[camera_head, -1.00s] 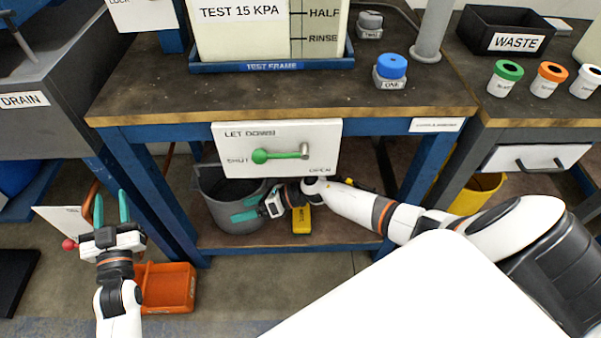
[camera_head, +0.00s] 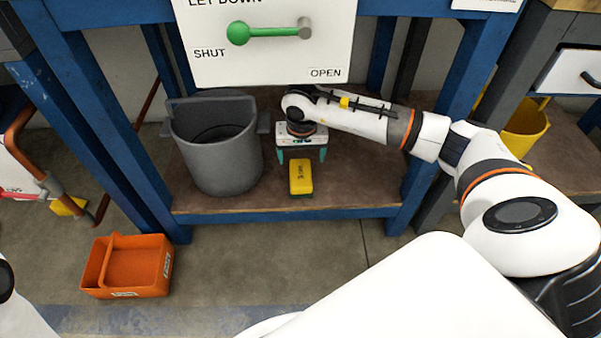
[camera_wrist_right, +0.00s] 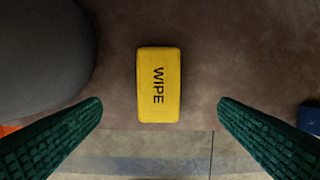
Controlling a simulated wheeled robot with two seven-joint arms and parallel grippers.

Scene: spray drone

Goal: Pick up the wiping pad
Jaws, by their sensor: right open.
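The wiping pad (camera_head: 301,178) is a yellow block lying on the brown lower shelf of the blue bench, near its front edge. In the right wrist view the pad (camera_wrist_right: 159,85) shows the word WIPE and lies between the two green fingers, apart from both. My right gripper (camera_head: 302,157) is open and empty, pointing down just above and behind the pad in the head view. My left gripper is out of the head view; only a bit of white arm shows at the lower left edge.
A grey bucket (camera_head: 215,150) stands on the shelf just left of the pad. The LET DOWN panel (camera_head: 270,65) with a green lever hangs above. An orange tray (camera_head: 128,268) is on the floor at left. A yellow bucket (camera_head: 524,130) stands at right.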

